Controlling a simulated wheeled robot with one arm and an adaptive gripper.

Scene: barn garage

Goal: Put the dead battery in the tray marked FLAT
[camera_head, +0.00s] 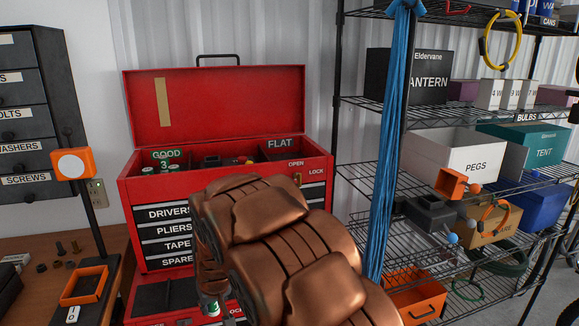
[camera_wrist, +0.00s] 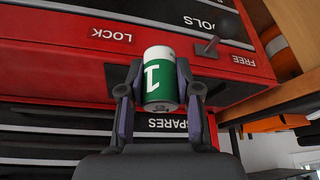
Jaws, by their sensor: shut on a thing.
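My gripper (camera_wrist: 159,70) is shut on a green and white battery (camera_wrist: 163,80) marked 1, with a finger on each side of it. In the head view the battery (camera_head: 212,308) shows only in part, low in front of the red toolbox, and my arm hides most of the gripper. The tray marked FLAT (camera_head: 280,146) is the right compartment in the top of the open red toolbox (camera_head: 318,163), with dark contents partly visible. The compartment marked GOOD (camera_head: 166,154) is at its left and holds green and white items, one showing a 3.
The raised red lid (camera_head: 215,105) stands behind the compartments. Labelled drawers (camera_head: 168,232) are below. At left, a workbench (camera_head: 35,245) holds an orange-framed device (camera_head: 85,285) and small hardware. A wire shelf (camera_head: 450,180) with boxes and a hanging blue strap (camera_head: 390,150) is at right.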

